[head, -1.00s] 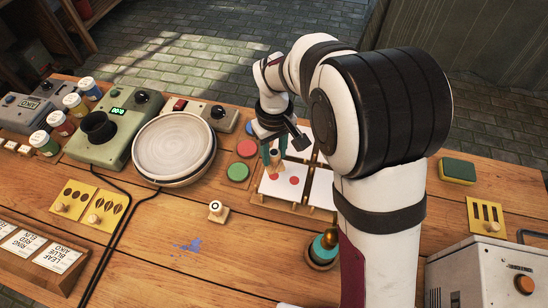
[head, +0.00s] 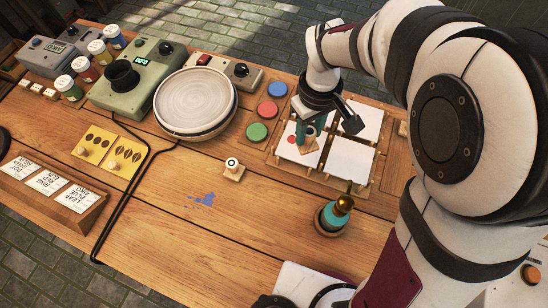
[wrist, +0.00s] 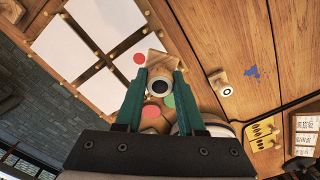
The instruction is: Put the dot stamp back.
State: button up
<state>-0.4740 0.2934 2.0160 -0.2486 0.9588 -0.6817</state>
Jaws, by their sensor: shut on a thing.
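My gripper (head: 309,132), with teal fingers, is shut on a small wooden stamp (head: 309,148) over the front left card. In the wrist view the stamp's round top (wrist: 158,86) shows a dark dot on white between the fingers. I take it for the dot stamp. A red dot (head: 292,139) shows on the card (head: 286,151) left of the stamp. I cannot tell whether the stamp touches the card. A similar wooden stamp with a ring mark (head: 233,169) stands on the table, left of the card tray.
Red, blue and green round pads (head: 257,131) lie between the card tray (head: 325,183) and the round plate (head: 195,98). A teal and gold tool (head: 333,214) stands right of a blue paint smear (head: 203,200). The front middle of the table is mostly clear.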

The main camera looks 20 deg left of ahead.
jog(key=s+d+n, duration=0.1)
jog(key=s+d, duration=0.2)
jog(key=s, duration=0.1)
jog(key=shift+s+a+f, duration=0.45)
jog(key=shift+a+f, duration=1.4)
jog(key=shift+s+a+f, duration=0.5)
jog(key=shift+a+f, duration=1.4)
jog(key=shift+s+a+f, duration=0.45)
jog(key=shift+a+f, duration=1.4)
jog(key=o, duration=1)
jog(key=shift+f, duration=0.1)
jog(key=shift+o, duration=0.2)
